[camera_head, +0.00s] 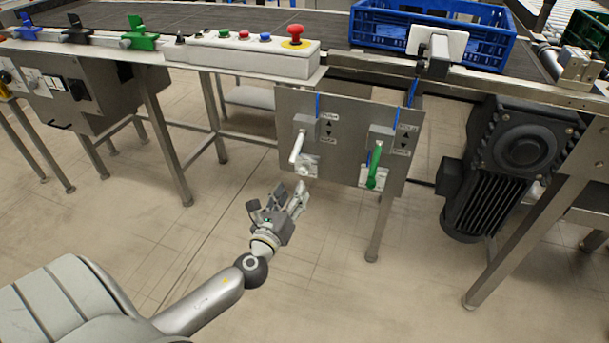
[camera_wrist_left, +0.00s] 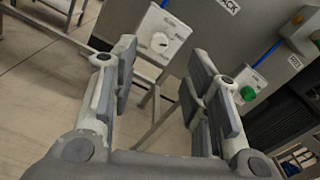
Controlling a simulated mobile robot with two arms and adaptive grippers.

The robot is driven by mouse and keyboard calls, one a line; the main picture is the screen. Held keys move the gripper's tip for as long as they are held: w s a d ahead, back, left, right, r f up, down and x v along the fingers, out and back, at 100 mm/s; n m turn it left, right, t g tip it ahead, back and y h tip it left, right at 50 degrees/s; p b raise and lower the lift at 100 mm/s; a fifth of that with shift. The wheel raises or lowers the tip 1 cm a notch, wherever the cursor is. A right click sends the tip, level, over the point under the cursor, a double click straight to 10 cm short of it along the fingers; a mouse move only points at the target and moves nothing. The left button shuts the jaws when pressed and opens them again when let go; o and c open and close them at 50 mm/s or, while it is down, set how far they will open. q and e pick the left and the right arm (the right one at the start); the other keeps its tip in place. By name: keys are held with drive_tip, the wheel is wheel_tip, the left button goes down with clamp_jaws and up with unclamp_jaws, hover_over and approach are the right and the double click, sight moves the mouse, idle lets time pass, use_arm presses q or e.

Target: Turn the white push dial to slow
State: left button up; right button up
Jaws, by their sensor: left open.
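The white push dial (camera_head: 304,170) sits on a small white plate low on the grey panel (camera_head: 342,112), partly behind the tip of the white lever (camera_head: 298,147). My right gripper is not in view.
A green lever (camera_head: 376,160) and a green dial (camera_wrist_left: 248,93) are to the right on the same panel. A black motor (camera_head: 512,160) hangs farther right. A control box with a red button (camera_head: 295,35) and a blue crate (camera_head: 492,50) are above. Floor below is open.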

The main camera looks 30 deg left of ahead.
sight(303, 172)
use_arm(q)
drive_tip(key=x, duration=0.7)
drive_tip(key=shift+w+a+f, duration=0.1)
drive_tip(key=shift+w, duration=0.2)
drive_tip(key=shift+w+a, duration=0.1)
drive_tip(key=shift+w, duration=0.35)
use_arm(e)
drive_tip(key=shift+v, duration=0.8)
use_arm(q)
drive_tip(key=shift+c, duration=0.3)
drive_tip(key=shift+b, duration=0.3)
clamp_jaws()
